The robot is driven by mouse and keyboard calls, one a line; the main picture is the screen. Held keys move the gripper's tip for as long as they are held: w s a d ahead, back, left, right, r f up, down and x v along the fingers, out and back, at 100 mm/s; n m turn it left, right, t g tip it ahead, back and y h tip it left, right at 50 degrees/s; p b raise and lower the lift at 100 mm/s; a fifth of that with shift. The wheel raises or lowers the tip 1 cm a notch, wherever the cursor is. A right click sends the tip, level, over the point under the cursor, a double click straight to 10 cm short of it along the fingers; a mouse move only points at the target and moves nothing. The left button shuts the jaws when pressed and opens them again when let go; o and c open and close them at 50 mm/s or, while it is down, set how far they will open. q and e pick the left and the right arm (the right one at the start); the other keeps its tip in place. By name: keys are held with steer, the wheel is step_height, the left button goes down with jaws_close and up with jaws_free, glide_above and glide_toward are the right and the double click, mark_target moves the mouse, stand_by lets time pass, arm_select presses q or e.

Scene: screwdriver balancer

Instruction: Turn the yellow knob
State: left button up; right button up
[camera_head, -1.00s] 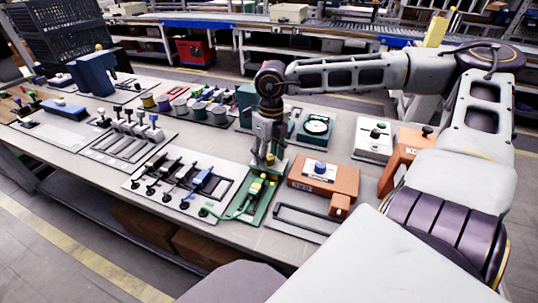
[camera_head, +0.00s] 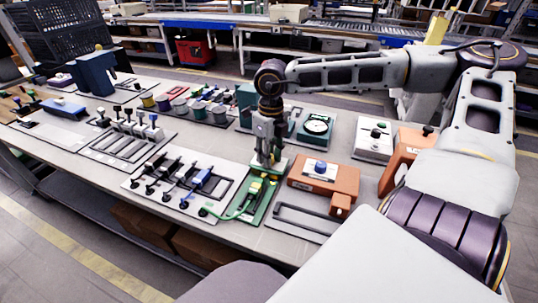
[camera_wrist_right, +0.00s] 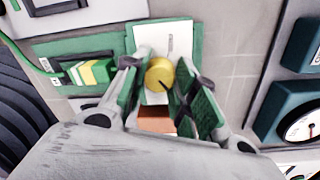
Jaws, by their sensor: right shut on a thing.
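The yellow knob (camera_wrist_right: 160,74) shows in the right wrist view as a round knob with a dark mark on its face. It stands on a panel with a white plate (camera_wrist_right: 152,38) and green edges. My right gripper (camera_wrist_right: 166,80) has its two fingers on either side of the knob and is shut on it. In the head view my right gripper (camera_head: 268,160) points down at the green-edged panel, and its fingers hide the knob. My left gripper is not in view.
A green device with yellow parts (camera_head: 258,193) stands just in front of the gripper. An orange box with a blue knob (camera_head: 323,178) is close on the right. A round-dial device (camera_head: 315,126) stands behind. Several levers (camera_head: 175,180) are at left.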

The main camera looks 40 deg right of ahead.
steer(key=shift+n, duration=0.5)
steer(key=shift+n+b, duration=0.7)
steer(key=shift+n, duration=0.2)
steer(key=shift+n+b, duration=0.3)
steer(key=shift+n, duration=0.4)
steer(key=shift+n+b, duration=0.3)
steer(key=shift+n, duration=0.7)
steer(key=n, duration=0.3)
steer(key=shift+w+n+b, duration=0.1)
steer(key=shift+n+b, duration=0.2)
steer(key=shift+b, duration=0.05)
steer(key=n, duration=0.3)
steer(key=shift+n+g, duration=0.3)
steer(key=n, duration=0.3)
steer(key=shift+n+h, duration=0.3)
steer(key=n, duration=0.3)
steer(key=shift+n, duration=1.4)
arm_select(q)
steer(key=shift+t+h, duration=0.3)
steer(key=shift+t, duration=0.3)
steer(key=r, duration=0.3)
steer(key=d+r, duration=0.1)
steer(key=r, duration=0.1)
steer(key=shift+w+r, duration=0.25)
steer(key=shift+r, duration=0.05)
arm_select(e)
steer(key=shift+n, duration=0.3)
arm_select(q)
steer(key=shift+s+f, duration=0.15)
